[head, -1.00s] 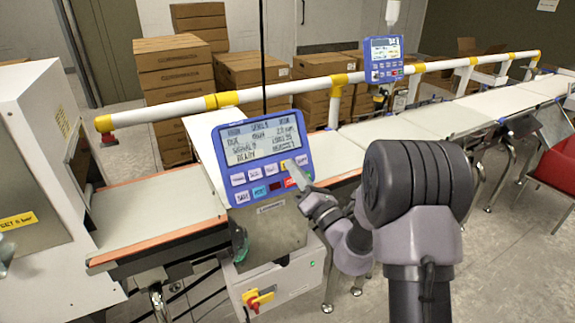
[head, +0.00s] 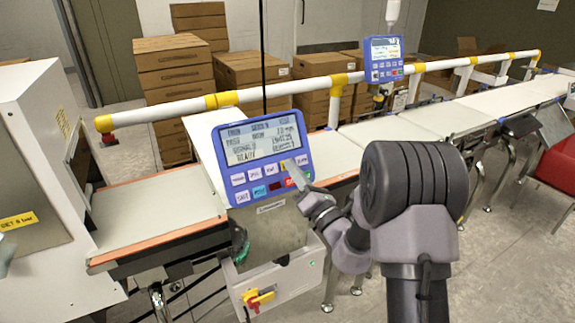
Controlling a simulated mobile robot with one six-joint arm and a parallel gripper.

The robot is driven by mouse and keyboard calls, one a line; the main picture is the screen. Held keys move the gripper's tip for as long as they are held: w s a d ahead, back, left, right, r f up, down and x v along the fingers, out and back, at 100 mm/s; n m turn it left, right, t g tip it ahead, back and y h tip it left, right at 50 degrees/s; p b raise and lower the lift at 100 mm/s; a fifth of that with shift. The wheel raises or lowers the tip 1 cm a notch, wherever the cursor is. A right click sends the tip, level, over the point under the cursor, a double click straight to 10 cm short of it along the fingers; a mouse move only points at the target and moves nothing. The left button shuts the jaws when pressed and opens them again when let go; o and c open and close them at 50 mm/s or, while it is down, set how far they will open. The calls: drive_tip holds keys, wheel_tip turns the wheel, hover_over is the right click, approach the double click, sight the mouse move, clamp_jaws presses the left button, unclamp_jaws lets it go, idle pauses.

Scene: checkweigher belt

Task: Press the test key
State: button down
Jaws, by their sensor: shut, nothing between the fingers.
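A blue control panel (head: 217,163) stands tilted at the near side of the belt. Its lit screen (head: 262,139) shows several lines of dark text. Below the screen are two rows of keys: mostly white, with one yellow key (head: 284,166), one cyan key (head: 259,191), one dark red and one red. The labels are too small to read surely, so I cannot tell which is the test key. My gripper (head: 297,172) is shut and empty, its tip over the panel's right side by the yellow key. It partly hides the yellow and red keys. Contact cannot be told.
A white box with a yellow and red switch (head: 260,298) sits below the panel. A white and yellow rail (head: 285,88) runs behind it. The belt (head: 160,208) lies to the left. A second blue panel (head: 385,60) stands farther back, with cardboard boxes (head: 172,75) behind.

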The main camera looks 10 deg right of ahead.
drive_tip(key=shift+s+d+r, duration=0.2)
drive_tip(key=shift+s+r, duration=0.15)
drive_tip(key=shift+s, duration=0.25)
drive_tip(key=shift+s+d+r, duration=0.25)
drive_tip(key=shift+s+r, duration=0.15)
drive_tip(key=shift+s, duration=0.3)
drive_tip(key=shift+s+d+r, duration=0.2)
drive_tip(key=shift+s+r, duration=0.15)
drive_tip(key=shift+s, duration=0.35)
drive_tip(key=shift+s+d+r, duration=0.25)
drive_tip(key=shift+s+r, duration=0.15)
drive_tip(key=shift+s, duration=0.3)
drive_tip(key=shift+s+d+r+p, duration=0.2)
drive_tip(key=shift+s+r, duration=0.25)
drive_tip(key=shift+s, duration=0.4)
drive_tip(key=shift+s+d+r+p, duration=0.15)
drive_tip(key=shift+s+d+r, duration=0.25)
drive_tip(key=shift+s, duration=0.45)
drive_tip(key=shift+s+d+r+p, duration=0.2)
drive_tip(key=shift+s+r, duration=0.3)
drive_tip(key=shift+s, duration=0.35)
